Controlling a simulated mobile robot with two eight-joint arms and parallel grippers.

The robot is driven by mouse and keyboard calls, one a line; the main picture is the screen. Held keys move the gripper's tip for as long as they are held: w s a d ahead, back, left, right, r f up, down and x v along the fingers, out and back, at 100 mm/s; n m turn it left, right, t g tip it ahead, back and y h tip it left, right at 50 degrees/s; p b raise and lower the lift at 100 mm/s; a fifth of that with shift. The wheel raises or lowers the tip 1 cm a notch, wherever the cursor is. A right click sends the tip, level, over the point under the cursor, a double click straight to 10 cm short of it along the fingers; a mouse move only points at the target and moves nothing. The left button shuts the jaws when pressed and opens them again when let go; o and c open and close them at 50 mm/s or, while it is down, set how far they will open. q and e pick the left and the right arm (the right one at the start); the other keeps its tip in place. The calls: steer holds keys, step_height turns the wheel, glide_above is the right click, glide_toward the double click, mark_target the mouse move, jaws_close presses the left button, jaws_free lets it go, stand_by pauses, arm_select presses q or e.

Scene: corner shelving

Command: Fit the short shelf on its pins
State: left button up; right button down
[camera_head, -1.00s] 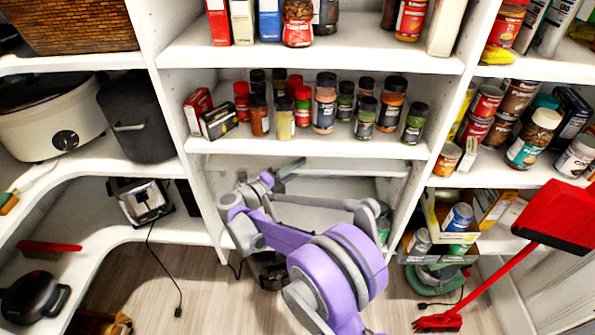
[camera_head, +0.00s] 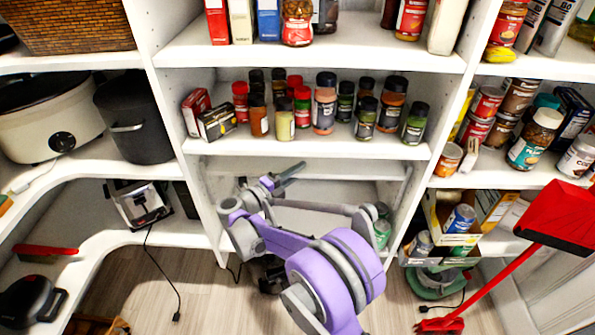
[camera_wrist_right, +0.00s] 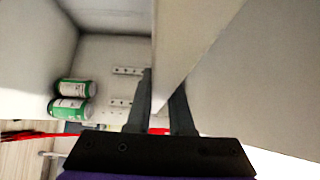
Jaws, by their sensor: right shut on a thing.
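The short shelf (camera_head: 350,170) is a white board in the middle bay, just under the spice shelf, partly hidden by my arm. In the right wrist view its pale edge (camera_wrist_right: 185,45) runs between my fingers. My right gripper (camera_head: 292,170) is shut on this board; its dark fingers lie on both sides of the edge in the right wrist view (camera_wrist_right: 160,95). Pale strips with small dark dots (camera_wrist_right: 128,71) show on a bay wall there; I cannot tell whether they carry the pins or whether the board touches any. My left gripper is out of view.
The spice shelf (camera_head: 300,147) with several jars is close above. Green-and-white cans (camera_head: 382,233) stand low at the bay's right side; they also show in the right wrist view (camera_wrist_right: 72,102). Uprights bound the bay.

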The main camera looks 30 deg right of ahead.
steer(key=shift+f, duration=0.2)
stand_by(0.7)
steer(key=c, duration=0.7)
jaws_free()
steer(key=shift+f, duration=0.1)
steer(key=p+v, duration=0.1)
steer(key=v, duration=1)
steer(key=shift+d, duration=0.1)
